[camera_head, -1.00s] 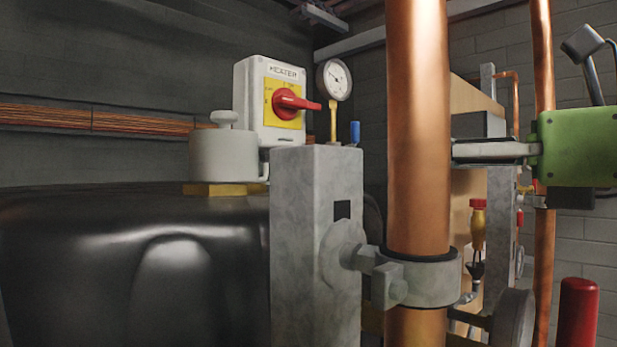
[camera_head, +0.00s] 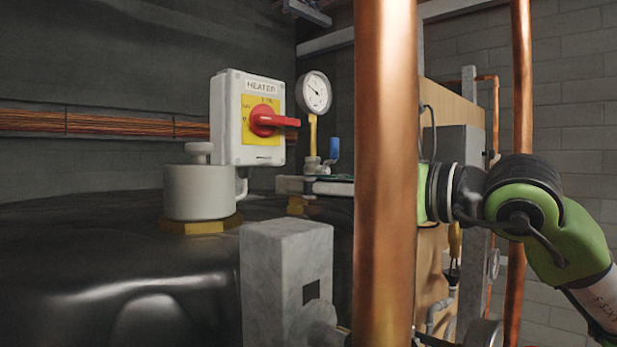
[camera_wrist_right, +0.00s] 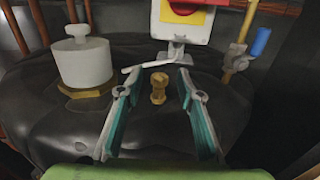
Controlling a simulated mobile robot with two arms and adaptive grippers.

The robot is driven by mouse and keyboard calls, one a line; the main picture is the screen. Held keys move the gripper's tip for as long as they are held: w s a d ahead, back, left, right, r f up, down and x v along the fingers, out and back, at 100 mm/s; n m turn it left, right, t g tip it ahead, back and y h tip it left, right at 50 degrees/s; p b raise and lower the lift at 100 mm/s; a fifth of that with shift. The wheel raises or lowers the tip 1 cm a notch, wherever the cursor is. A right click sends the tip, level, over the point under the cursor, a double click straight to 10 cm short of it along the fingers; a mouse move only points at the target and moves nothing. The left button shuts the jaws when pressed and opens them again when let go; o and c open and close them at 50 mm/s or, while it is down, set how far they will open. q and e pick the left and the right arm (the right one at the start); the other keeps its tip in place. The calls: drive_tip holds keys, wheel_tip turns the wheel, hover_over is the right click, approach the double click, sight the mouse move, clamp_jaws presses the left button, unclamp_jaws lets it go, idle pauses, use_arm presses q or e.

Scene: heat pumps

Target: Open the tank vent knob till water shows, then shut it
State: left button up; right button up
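A white cylinder with a small round knob (camera_head: 199,150) on top stands on a brass base on the black tank (camera_head: 60,250). The same knob shows at the left in the wrist view (camera_wrist_right: 78,32). A small brass fitting (camera_wrist_right: 158,88) stands on the tank between my right fingers, apart from both. I cannot tell which of these is the vent knob. My right gripper (camera_head: 292,186) reaches in from the right behind the copper pipe, over the tank. In the wrist view my right gripper (camera_wrist_right: 159,76) is open and empty. I see no water. My left gripper is not in view.
A thick copper pipe (camera_head: 385,180) stands in front of my right arm and hides part of it. A heater box (camera_head: 233,100) with a red switch, a gauge (camera_head: 315,92) and a blue-handled valve (camera_head: 334,148) stand behind the gripper. A grey post (camera_head: 283,250) rises in front.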

clamp_jaws()
drive_tip(key=n+g+y+p, duration=0.1)
drive_tip(key=g, duration=0.1)
drive_tip(key=n+g+y+p, duration=0.1)
drive_tip(key=n+g, duration=0.1)
drive_tip(key=shift+w+d+r+y+p, duration=0.15)
drive_tip(key=shift+w+d+y+p, duration=0.05)
drive_tip(key=shift+w+y+p, duration=0.15)
drive_tip(key=shift+w+d+n+g+y+p, duration=0.15)
drive_tip(key=shift+n+g+y+p, duration=0.15)
drive_tip(key=shift+n+g+p, duration=0.75)
drive_tip(key=shift+w+a+n+g+y+p, duration=0.2)
drive_tip(key=shift+n+g, duration=0.45)
drive_tip(key=shift+g, duration=0.9)
drive_tip(key=shift+s, duration=0.1)
